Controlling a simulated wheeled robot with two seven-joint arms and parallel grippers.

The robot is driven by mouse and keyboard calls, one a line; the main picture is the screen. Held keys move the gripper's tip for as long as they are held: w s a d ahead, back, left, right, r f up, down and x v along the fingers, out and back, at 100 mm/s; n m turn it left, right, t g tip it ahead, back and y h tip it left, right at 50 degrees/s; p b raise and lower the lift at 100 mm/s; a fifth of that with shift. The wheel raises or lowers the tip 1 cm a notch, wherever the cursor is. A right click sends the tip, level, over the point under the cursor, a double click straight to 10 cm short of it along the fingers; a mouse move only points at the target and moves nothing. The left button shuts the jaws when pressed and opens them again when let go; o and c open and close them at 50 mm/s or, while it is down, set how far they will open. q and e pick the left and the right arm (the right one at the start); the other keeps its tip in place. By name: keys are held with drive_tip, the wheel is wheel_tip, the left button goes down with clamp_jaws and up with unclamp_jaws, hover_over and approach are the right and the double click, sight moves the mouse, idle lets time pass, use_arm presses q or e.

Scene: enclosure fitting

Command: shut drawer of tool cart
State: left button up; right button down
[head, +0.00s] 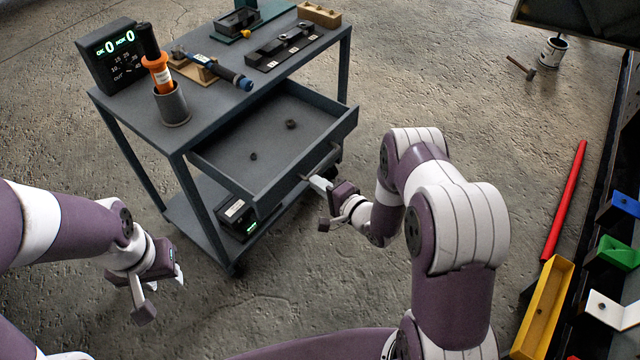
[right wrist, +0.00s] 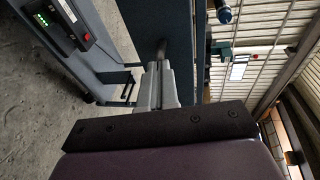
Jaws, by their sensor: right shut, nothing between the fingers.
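The grey-blue tool cart (head: 178,146) stands left of centre in the head view. Its drawer (head: 228,161) is pulled well out toward me, with two small dark round pieces inside. The drawer's bar handle (head: 337,149) is on its front face. My right gripper (head: 314,182) is shut and empty, its fingertips at the drawer front beside the handle. In the right wrist view the shut fingers (right wrist: 160,78) point at the drawer front (right wrist: 187,45), close to the handle; contact is unclear. My left gripper (head: 179,270) hangs over the floor, left of the cart; its finger gap is unclear.
On the cart top are a display box (head: 108,54), an orange-handled tool in a cup (head: 173,105) and a black block (head: 281,49). A small device (head: 234,213) sits on the lower shelf. A red bar (head: 564,200) and bins line the right. Floor before the cart is clear.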

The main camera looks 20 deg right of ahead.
drive_tip(key=b, duration=0.8)
approach(250, 151)
drive_tip(key=shift+w+d+r, duration=0.1)
drive_tip(key=shift+w+r, duration=0.2)
drive_tip(key=shift+w, duration=0.25)
drive_tip(key=shift+w+d+r, duration=0.15)
drive_tip(key=shift+w+r, duration=0.15)
drive_tip(key=shift+w, duration=0.25)
drive_tip(key=w+a, duration=0.1)
drive_tip(key=w, duration=0.1)
drive_tip(key=w+a+b, duration=0.1)
drive_tip(key=w+a, duration=0.1)
drive_tip(key=w+a+b, duration=0.1)
drive_tip(key=w, duration=0.1)
drive_tip(key=shift+a+r, duration=0.25)
drive_tip(key=shift+a, duration=0.05)
drive_tip(key=shift+w+a+r, duration=0.1)
drive_tip(key=shift+w+r, duration=0.05)
drive_tip(key=shift+r, duration=0.15)
